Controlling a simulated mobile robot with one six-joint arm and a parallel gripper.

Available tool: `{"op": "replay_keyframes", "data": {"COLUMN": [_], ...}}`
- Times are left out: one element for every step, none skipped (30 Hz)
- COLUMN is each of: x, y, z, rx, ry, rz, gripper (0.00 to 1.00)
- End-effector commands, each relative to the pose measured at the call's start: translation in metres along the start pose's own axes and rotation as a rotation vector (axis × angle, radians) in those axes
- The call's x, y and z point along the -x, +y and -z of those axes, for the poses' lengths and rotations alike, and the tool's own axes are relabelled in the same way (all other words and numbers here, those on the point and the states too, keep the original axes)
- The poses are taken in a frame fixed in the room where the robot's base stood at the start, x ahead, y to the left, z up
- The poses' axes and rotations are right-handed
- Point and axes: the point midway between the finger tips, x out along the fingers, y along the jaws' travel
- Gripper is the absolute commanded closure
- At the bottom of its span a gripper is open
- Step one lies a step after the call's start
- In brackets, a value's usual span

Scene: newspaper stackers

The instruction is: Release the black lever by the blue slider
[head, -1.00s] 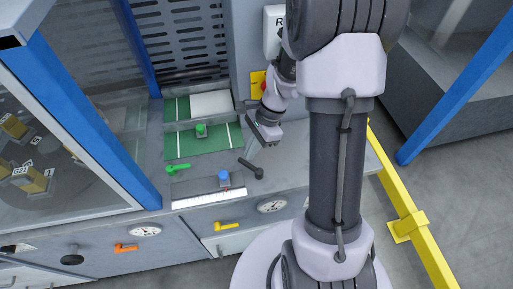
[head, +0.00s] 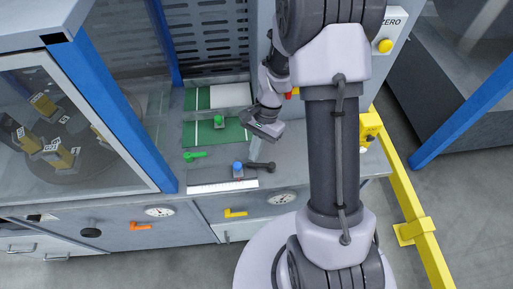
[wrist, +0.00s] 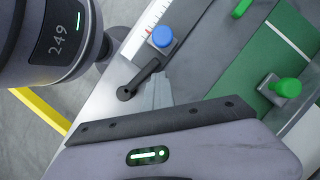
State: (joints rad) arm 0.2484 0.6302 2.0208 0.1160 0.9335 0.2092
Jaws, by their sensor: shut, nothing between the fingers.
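The black lever (head: 260,166) lies on the grey worktop to the right of the blue slider (head: 238,168), its free end pointing towards the slider. In the wrist view the black lever (wrist: 137,80) has its free end just below the blue knob (wrist: 162,36), with a small gap between them. My gripper (head: 268,138) is above the worktop, behind the lever in the head view. In the wrist view its shut, empty grey fingers (wrist: 158,92) appear beside the lever; whether they touch it cannot be told.
A green lever (head: 196,155) is left of the slider. A green knob (head: 219,121) stands on the green panel (head: 200,134) behind. Yellow (head: 235,213) and orange (head: 140,226) handles are on the front face. A blue post (head: 110,110) and yellow rail (head: 405,200) flank the area.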

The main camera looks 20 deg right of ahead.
Motion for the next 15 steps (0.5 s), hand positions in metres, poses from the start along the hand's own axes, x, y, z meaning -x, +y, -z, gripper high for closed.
{"op": "replay_keyframes", "data": {"x": [0.0007,0.0005,0.0002,0.0,-0.0002,-0.0004,-0.0005,-0.0007,-0.0009,-0.001,-0.0011,-0.0012,-0.0013,-0.0013,-0.0014], "y": [0.0016,0.0018,0.0021,0.0024,0.0025,0.0027,0.0028,0.0029,0.0031,0.0032,0.0032,0.0034,0.0034,0.0035,0.0036], "z": [-0.0033,-0.0037,-0.0042,-0.0046,-0.005,-0.0053,-0.0055,-0.0057,-0.0059,-0.0061,-0.0062,-0.0064,-0.0065,-0.0066,-0.0068], "rx": [0.023,0.032,0.044,0.051,0.056,0.061,0.064,0.066,0.068,0.068,0.068,0.068,0.068,0.068,0.068], "ry": [-0.005,-0.006,-0.007,-0.008,-0.008,-0.009,-0.009,-0.01,-0.01,-0.01,-0.011,-0.011,-0.011,-0.011,-0.012], "rz": [-0.017,-0.022,-0.027,-0.031,-0.033,-0.036,-0.037,-0.038,-0.039,-0.04,-0.04,-0.041,-0.041,-0.041,-0.042], "gripper": [1.0,1.0,1.0,1.0,1.0,1.0,1.0,1.0,1.0,1.0,1.0,1.0,1.0,1.0,1.0]}}
